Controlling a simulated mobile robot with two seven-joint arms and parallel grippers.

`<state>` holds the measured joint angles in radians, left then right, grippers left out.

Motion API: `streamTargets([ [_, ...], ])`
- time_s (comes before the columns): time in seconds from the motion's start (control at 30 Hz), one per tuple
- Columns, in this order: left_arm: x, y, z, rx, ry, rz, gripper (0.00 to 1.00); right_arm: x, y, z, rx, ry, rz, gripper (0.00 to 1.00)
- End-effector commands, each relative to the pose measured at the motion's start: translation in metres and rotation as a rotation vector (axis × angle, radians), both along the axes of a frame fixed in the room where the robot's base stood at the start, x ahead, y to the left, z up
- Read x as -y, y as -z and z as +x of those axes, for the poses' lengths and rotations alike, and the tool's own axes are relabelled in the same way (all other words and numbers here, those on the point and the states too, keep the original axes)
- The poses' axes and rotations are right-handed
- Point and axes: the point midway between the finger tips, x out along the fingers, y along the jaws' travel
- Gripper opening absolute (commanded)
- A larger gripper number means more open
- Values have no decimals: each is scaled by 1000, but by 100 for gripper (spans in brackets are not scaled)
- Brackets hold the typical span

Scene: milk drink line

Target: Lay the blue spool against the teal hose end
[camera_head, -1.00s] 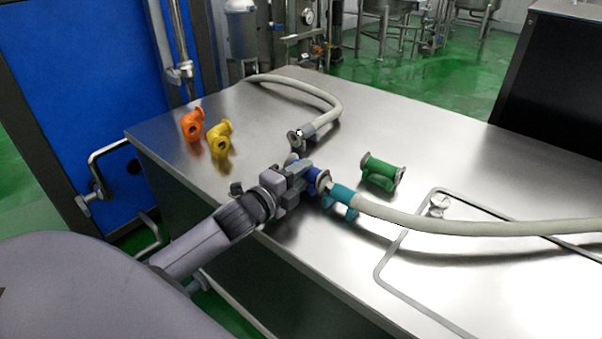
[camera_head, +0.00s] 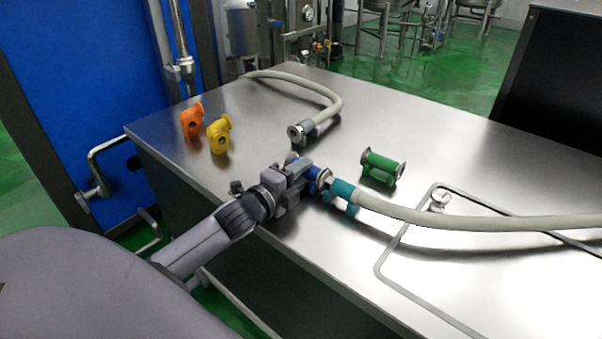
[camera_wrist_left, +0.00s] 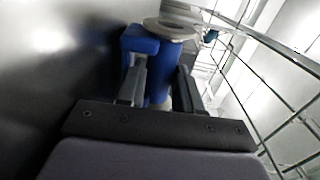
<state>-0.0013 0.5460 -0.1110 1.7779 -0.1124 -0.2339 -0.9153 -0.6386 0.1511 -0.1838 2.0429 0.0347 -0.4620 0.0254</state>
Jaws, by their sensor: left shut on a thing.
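My left gripper (camera_head: 298,178) is shut on the blue spool (camera_head: 313,173) above the front part of the steel table. In the left wrist view the blue spool (camera_wrist_left: 158,55) sits between the two fingers, with a metal flange (camera_wrist_left: 168,28) at its far end. In the head view the spool's right end is at the teal hose end (camera_head: 341,191), on the left tip of the pale hose. They look touching or nearly so; I cannot tell if the faces meet squarely. The gripper hides part of the spool. My right gripper is not in view.
A green spool (camera_head: 381,168) lies behind the teal end. Yellow (camera_head: 219,134) and orange (camera_head: 191,120) elbow fittings stand at the left of the table (camera_head: 265,110). A grey-ended hose (camera_head: 318,122) lies at the back. A bent metal rail (camera_head: 385,262) is at the right.

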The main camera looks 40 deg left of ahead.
Motion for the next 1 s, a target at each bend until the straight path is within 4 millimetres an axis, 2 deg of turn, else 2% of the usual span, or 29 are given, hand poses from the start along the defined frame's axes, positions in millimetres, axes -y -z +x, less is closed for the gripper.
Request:
streamTargets([
  [0.47,0,12,-1,-15,-2,-2,0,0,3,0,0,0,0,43],
  [0.5,0,12,-1,-16,-2,-2,44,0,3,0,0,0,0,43],
  [0.57,1,13,-1,-17,-2,-2,64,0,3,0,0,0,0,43],
  [0.87,1,15,-3,-24,-2,-3,64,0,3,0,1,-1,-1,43],
  [1.0,0,14,-11,-23,-2,-4,64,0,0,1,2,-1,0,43],
])
